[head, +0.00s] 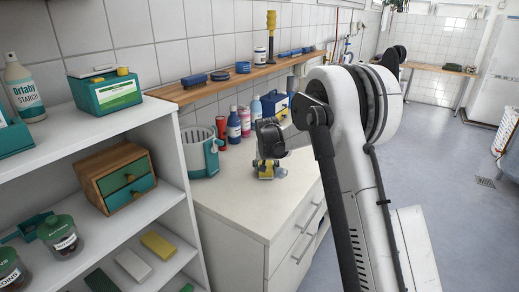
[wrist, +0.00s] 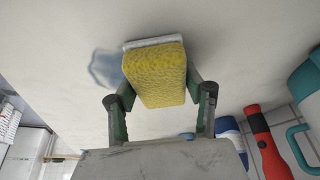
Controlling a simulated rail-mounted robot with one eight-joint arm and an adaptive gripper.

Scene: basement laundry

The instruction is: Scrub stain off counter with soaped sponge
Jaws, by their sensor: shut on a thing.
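My gripper (head: 266,163) is over the white counter (head: 245,210), shut on a yellow sponge (head: 265,174). In the wrist view the sponge (wrist: 155,78) sits between both fingers, with a thin pale layer along its counter-side edge. It is at or very near the counter surface; I cannot tell whether it presses on it. A blue-grey stain (wrist: 105,68) lies on the counter just left of the sponge in the wrist view. In the head view the stain (head: 281,172) shows as a small patch just right of the sponge. The sponge may cover part of it.
A teal-and-white bucket (head: 201,155), a red flashlight-like item (head: 221,130) and several bottles (head: 234,125) stand along the counter's back. A blue box (head: 273,104) is farther back. An open shelf unit (head: 176,192) stands at left. The counter's front is clear.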

